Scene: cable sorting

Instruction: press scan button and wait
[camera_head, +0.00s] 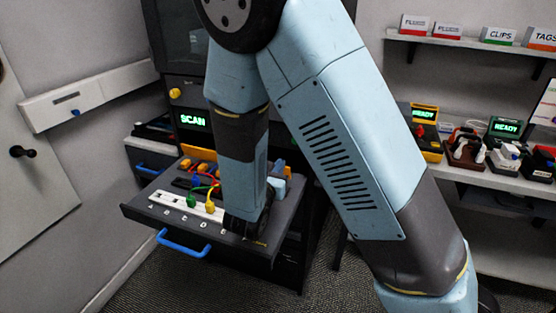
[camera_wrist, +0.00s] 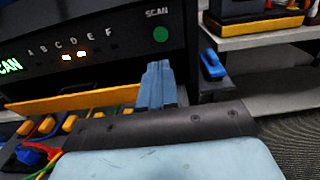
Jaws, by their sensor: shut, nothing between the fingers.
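The green round scan button (camera_wrist: 161,34) sits under the word SCAN on a dark panel (camera_wrist: 125,62) in the wrist view. My gripper (camera_wrist: 157,68) is shut and empty, its blue fingers pointing at the panel with the tips just below the button in the picture. I cannot tell whether the tips touch the panel; the button shows uncovered. Two lights (camera_wrist: 73,56) glow under the middle of the lettered row. My arm hides the button and most of my gripper there.
A pulled-out tray (camera_head: 140,208) with a blue handle (camera_head: 183,243) holds a white lettered strip and coloured cable plugs (camera_head: 210,207) below my arm. Shelves at the right hold label boxes (camera_head: 447,30), devices with READY displays (camera_head: 505,127) and plugs. A yellow ledge (camera_wrist: 75,101) runs below the panel.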

